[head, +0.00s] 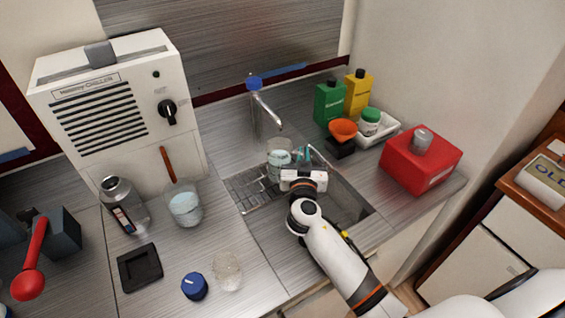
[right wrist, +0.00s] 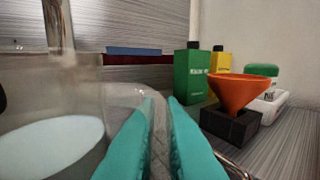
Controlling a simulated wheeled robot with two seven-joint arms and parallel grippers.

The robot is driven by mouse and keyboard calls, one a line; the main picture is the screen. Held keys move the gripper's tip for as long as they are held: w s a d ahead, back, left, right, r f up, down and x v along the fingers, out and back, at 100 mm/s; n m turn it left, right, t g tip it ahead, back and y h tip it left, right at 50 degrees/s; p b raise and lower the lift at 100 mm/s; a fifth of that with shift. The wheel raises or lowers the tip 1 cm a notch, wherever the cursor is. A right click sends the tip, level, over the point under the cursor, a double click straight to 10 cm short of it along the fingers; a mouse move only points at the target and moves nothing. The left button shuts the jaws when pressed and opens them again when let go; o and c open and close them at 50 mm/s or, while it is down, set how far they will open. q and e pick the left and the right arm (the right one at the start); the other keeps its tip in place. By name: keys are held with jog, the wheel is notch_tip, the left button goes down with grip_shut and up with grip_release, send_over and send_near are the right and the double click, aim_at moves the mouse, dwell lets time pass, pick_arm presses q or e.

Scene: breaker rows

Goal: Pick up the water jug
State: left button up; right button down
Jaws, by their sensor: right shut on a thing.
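The water jug (head: 278,166) is a clear vessel with pale water in it. It stands upright at the sink, below the tap (head: 265,105). In the right wrist view the jug (right wrist: 50,140) fills the left side, with its clear curved handle running toward my fingers. My right gripper (head: 302,156) is at the jug's right side. Its teal fingers (right wrist: 161,105) are shut on the jug, seemingly at the handle, with a narrow gap between them. The handle is hard to make out between the fingers. My left gripper is not in view.
A white chiller box (head: 120,120), a beaker with a brown stick (head: 185,206) and a clear bottle (head: 122,205) stand left. Green (head: 328,103) and yellow (head: 357,95) bottles, an orange funnel (head: 343,130) and a red box (head: 420,165) stand right.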

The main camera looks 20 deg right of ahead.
jog(key=shift+r, duration=0.1)
jog(key=r+b+v, duration=0.3)
jog(key=b+v, duration=0.3)
jog(key=v, duration=1.2)
dwell(0.8)
